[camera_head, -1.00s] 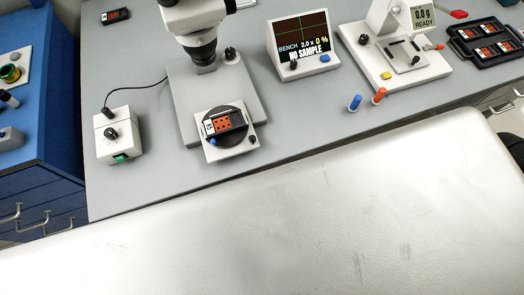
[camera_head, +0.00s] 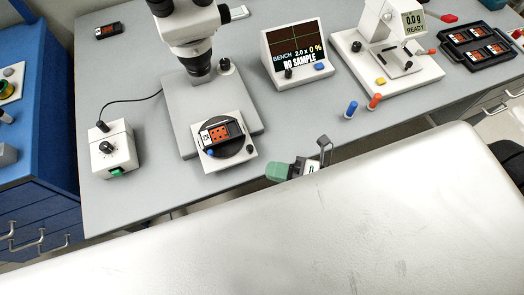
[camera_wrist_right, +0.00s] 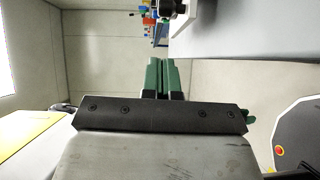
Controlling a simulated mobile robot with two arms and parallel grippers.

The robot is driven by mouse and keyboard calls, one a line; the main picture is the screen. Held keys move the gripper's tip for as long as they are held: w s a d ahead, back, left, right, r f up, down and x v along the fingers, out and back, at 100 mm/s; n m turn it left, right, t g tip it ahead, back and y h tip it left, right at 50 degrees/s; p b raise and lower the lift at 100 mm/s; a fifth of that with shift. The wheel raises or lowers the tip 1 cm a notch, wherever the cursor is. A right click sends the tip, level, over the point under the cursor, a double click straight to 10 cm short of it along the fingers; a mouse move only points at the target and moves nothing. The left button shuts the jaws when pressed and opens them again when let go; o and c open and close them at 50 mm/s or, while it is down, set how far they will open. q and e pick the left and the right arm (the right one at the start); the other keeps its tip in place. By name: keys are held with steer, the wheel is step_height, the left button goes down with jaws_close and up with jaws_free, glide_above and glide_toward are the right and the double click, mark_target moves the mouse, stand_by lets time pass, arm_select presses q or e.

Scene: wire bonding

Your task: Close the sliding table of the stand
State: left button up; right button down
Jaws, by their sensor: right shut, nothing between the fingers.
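The microscope stand (camera_head: 180,112) stands at the left middle of the bench. Its white sliding table (camera_head: 240,160) sticks out at the front, toward the bench's front edge. It bears a dark round disc with an orange-and-black sample (camera_head: 221,132), and a small black knob (camera_head: 250,148) is at its right corner. My right gripper (camera_head: 277,172), with green fingers, is by the bench's front edge, right of the sliding table and apart from it. In the right wrist view its green fingers (camera_wrist_right: 162,78) are together and empty. My left gripper is not in view.
A white control box (camera_head: 113,149) with a cable stands left of the stand. A display (camera_head: 295,53) and a white weighing or test device (camera_head: 390,60) stand to the right. Blue (camera_head: 351,109) and orange (camera_head: 374,102) pegs stand near the front edge. The bench before the display is clear.

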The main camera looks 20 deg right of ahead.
mark_target(238, 126)
steer(key=shift+w+a+f+p, duration=0.1)
steer(key=shift+w+a+p, duration=0.25)
steer(key=shift+w, duration=0.8)
steer(key=shift+w+a+f+p, duration=0.1)
steer(key=shift+w+a, duration=0.4)
steer(key=shift+w, duration=0.65)
steer(key=w, duration=0.8)
steer(key=shift+w+a, duration=0.1)
steer(key=shift+w, duration=0.1)
steer(key=shift+r, duration=0.1)
steer(key=shift+s, duration=0.1)
